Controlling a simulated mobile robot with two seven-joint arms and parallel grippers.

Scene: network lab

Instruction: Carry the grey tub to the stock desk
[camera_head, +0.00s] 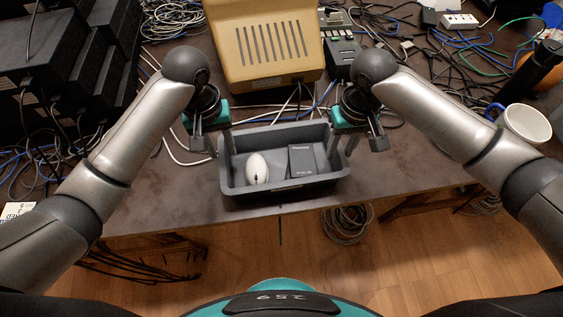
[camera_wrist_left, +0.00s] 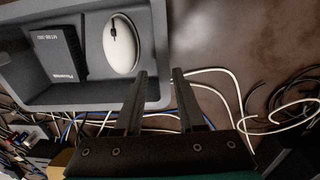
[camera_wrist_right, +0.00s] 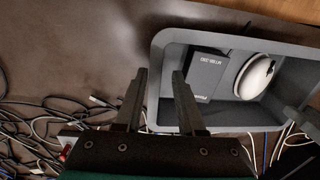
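The grey tub (camera_head: 284,190) stands on the dark desk at its front edge. It holds a white computer mouse (camera_head: 257,168) and a dark box (camera_head: 302,160). My left gripper (camera_head: 210,146) is at the tub's left end, open. In the left wrist view its fingers (camera_wrist_left: 155,80) lie on either side of the tub's end wall (camera_wrist_left: 157,40). My right gripper (camera_head: 363,143) is at the right end, also open. In the right wrist view its fingers (camera_wrist_right: 160,78) appear either side of that end wall (camera_wrist_right: 154,85). I cannot tell whether the fingertips reach below the rim.
A beige device (camera_head: 265,45) stands close behind the tub. Tangled cables lie behind and to both sides. A white mug (camera_head: 524,123) is at the right, near my right arm. Black equipment (camera_head: 65,75) is stacked at the left. Wooden floor (camera_head: 290,235) shows in front of the desk.

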